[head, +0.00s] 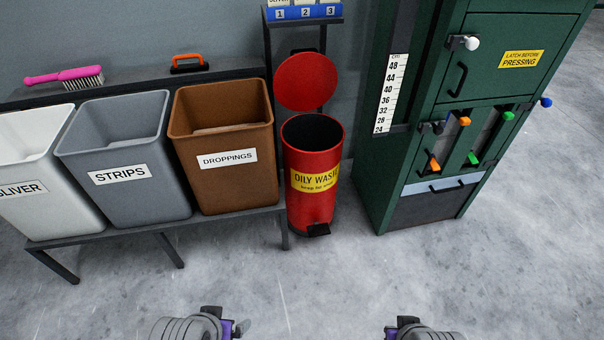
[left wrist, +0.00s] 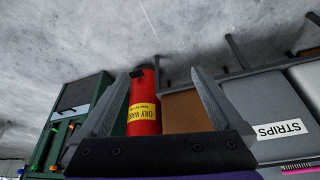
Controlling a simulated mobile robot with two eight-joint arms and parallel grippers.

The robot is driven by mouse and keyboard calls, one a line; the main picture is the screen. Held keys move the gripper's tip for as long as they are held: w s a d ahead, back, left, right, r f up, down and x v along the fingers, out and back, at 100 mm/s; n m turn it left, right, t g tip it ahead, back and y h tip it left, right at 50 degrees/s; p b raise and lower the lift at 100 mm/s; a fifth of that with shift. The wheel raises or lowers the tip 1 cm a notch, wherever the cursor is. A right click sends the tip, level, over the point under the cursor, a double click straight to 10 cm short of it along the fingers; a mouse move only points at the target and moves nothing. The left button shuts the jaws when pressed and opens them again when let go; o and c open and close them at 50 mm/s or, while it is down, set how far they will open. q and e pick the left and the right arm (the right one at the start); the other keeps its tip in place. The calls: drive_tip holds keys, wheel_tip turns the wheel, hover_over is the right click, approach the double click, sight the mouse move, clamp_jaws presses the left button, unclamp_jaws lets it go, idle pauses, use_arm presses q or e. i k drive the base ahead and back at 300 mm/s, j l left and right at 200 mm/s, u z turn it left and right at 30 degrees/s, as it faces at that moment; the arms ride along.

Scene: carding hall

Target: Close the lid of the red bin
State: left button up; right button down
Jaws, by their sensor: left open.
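The red bin (head: 311,212) stands on the floor in the middle of the head view, with a yellow "OILY WASTE" label and a black pedal at its base. Its round red lid (head: 305,82) is tipped up behind the open, dark mouth. My left gripper (left wrist: 167,76) is open and empty; its two fingers frame the bin (left wrist: 143,102), upside down in the left wrist view, at a distance. In the head view my left arm's end (head: 212,325) is at the bottom edge, well short of the bin. My right arm's end (head: 402,328) is there too; its fingers are not clear.
Brown "DROPPINGS" (head: 225,185), grey "STRIPS" (head: 150,200) and white "SLIVER" (head: 40,215) bins stand on a low rack, left of the red bin. A green cabinet (head: 490,80) with levers stands to the right. The floor in front is clear.

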sight(306, 81)
drive_tip(key=i+j, duration=0.6)
drive_tip(key=i+j+z, duration=0.45)
drive_tip(key=j, duration=0.15)
drive_tip(key=j+z, duration=0.2)
drive_tip(key=j, duration=0.1)
